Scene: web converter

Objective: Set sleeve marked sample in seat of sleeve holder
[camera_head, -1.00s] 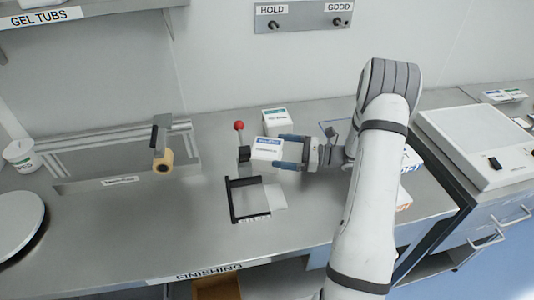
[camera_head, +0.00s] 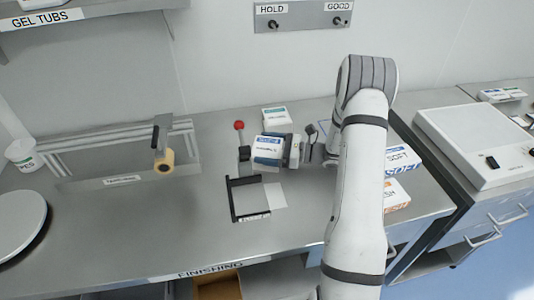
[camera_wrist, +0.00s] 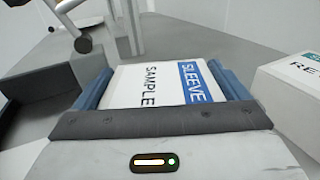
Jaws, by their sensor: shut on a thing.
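The sleeve (camera_head: 268,146) is a small white box with a blue band. In the wrist view the sleeve (camera_wrist: 160,84) reads SLEEVE SAMPLE. My gripper (camera_head: 278,152) is shut on it, and its blue-grey fingers lie along both sides in the wrist view (camera_wrist: 165,90). A black bracket on the bench, apparently the sleeve holder (camera_head: 236,200), has an open flat seat (camera_head: 252,199) with nothing visible in it. The held sleeve is above and behind this seat in the head view, apart from it. The holder's front label is too small to read.
A red-knobbed lever (camera_head: 239,127) stands just behind the holder, left of the sleeve. Another white box (camera_head: 276,117) stands behind my gripper. A tape roll (camera_head: 164,161) is at left. Labelled boxes (camera_head: 398,160) lie right of my arm. The front bench (camera_head: 150,235) is clear.

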